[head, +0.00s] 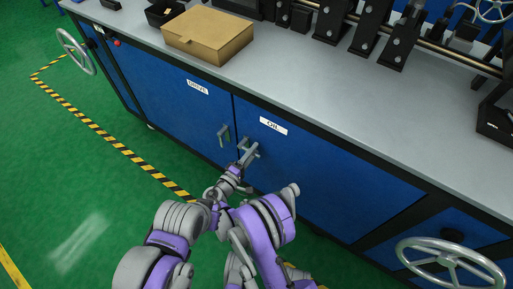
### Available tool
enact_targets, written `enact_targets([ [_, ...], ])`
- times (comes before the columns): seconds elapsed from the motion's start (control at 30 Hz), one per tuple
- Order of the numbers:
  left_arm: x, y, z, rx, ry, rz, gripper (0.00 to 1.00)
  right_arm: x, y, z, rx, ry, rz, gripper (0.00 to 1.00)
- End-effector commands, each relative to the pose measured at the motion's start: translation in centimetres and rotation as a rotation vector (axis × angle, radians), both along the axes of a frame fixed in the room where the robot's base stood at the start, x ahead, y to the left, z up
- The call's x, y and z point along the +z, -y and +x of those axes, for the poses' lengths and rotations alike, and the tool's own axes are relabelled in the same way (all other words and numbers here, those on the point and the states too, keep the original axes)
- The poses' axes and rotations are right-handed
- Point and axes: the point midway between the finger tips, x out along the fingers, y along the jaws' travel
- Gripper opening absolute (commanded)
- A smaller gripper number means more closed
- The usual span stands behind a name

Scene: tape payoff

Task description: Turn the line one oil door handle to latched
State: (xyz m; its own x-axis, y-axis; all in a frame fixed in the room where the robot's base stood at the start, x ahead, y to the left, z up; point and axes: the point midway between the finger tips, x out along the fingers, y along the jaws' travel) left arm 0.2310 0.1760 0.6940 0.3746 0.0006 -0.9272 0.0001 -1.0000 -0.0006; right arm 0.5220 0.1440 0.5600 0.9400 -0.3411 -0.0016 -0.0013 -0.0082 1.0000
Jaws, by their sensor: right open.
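The oil door (325,172) is a blue cabinet panel with a white "OIL" label (273,126), and it looks closed. Its grey handle (243,143) is near the door's left edge, partly hidden by my right gripper. My right gripper (250,152) is open at this handle, with its fingers close around or beside it. I cannot tell whether they touch it. The handle's exact angle is hard to make out. My left gripper does not show.
The neighbouring blue door (175,100) has its own grey handle (224,134) close to the left. A cardboard box (208,36) and machine parts stand on the grey worktop (350,105). Handwheels stick out at the left (75,52) and lower right (450,262). Green floor lies at left.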

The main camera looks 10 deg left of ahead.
Motion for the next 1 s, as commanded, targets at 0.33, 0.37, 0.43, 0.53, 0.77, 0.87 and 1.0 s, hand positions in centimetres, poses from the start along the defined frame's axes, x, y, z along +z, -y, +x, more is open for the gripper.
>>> enact_targets([
  [0.33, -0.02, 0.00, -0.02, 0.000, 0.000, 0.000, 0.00, -0.01, 0.00, -0.01, 0.000, 0.000, 0.000, 0.25],
  [0.37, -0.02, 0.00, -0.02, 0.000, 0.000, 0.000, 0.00, -0.01, 0.00, -0.01, 0.000, 0.000, 0.000, 0.19],
  [0.43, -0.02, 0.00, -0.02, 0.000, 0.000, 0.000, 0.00, -0.01, 0.00, 0.00, 0.000, 0.000, 0.000, 0.07],
  [0.53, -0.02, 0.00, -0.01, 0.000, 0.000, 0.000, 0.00, 0.00, 0.01, 0.00, 0.000, 0.000, 0.000, 0.00],
  [0.77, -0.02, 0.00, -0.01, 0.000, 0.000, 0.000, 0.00, 0.00, 0.02, 0.02, 0.000, 0.000, 0.000, 0.00],
  [0.87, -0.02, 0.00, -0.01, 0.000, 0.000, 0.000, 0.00, 0.01, 0.02, 0.02, 0.000, 0.000, 0.000, 0.00],
  [1.0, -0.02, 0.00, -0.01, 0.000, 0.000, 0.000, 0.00, 0.01, 0.02, 0.03, 0.000, 0.000, 0.000, 0.00],
])
